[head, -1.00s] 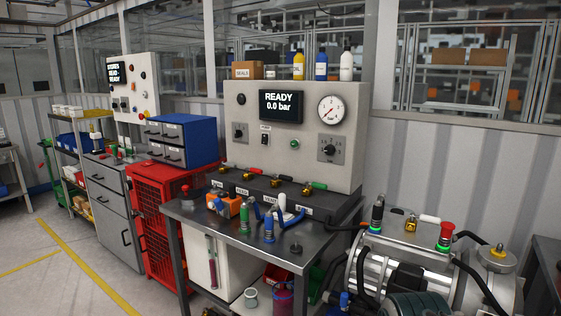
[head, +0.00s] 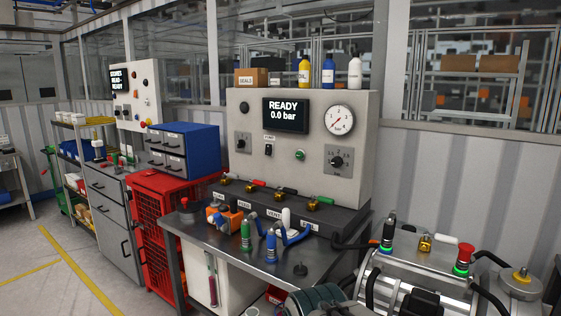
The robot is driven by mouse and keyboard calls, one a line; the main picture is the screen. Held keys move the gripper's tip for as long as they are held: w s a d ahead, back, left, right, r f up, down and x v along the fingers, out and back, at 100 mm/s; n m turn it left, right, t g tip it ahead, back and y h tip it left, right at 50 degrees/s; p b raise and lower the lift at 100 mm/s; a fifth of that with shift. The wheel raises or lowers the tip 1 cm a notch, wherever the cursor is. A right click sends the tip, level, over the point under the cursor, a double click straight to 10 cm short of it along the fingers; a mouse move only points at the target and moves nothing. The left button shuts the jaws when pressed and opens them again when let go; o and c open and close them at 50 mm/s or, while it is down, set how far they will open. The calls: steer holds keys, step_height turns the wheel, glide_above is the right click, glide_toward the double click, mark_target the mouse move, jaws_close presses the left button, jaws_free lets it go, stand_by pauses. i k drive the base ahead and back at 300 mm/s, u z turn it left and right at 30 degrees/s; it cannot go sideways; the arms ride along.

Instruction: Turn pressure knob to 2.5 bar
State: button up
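A light grey control panel (head: 245,168) stands at the back of the bench. Its black display (head: 285,115) reads "READY 0.0 bar". A round white dial gauge (head: 339,120) with a red needle is at the upper right of the panel. Below the gauge is a dark rotary knob (head: 338,161) on a grey plate with scale marks; the marks are too small to read. A second, smaller rotary knob (head: 242,142) is at the left of the panel. I cannot tell from labels which one is the pressure knob. My gripper is not in view.
A green button (head: 299,155) and a small switch (head: 268,149) sit between the knobs. Several colored-handled valves line the ledge below. Fittings and tools stand on the dark bench (head: 250,262). A metal machine (head: 450,285) with hoses and a red-topped button stands at right.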

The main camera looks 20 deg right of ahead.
mark_target(337, 161)
steer(key=u, duration=0.05)
steer(key=i, duration=0.65)
steer(key=z, duration=0.75)
steer(key=i, duration=0.6)
steer(key=z, duration=0.7)
